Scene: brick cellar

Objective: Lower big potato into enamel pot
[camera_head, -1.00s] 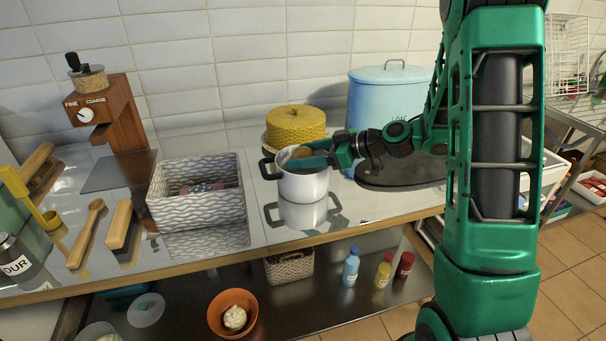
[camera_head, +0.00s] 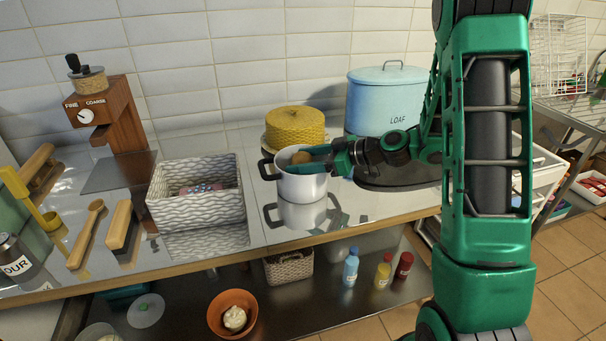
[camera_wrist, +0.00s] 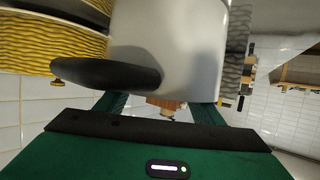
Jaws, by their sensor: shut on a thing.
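The enamel pot (camera_head: 303,188) is white with dark handles and stands on the counter near its front edge. It fills the upper middle of the wrist view (camera_wrist: 195,45), with one black handle in front. My green gripper (camera_head: 303,161) reaches in from the right, its fingers at the pot's mouth. It is shut on the brown potato (camera_head: 301,156), which shows within the pot's opening at about rim height. The pot's floor is hidden.
A grey woven basket (camera_head: 197,210) stands left of the pot. A yellow woven round container (camera_head: 295,127) is close behind it. A blue loaf bin (camera_head: 385,100) stands behind right. A wooden grinder (camera_head: 118,115) is far left. Bare counter lies between pot and basket.

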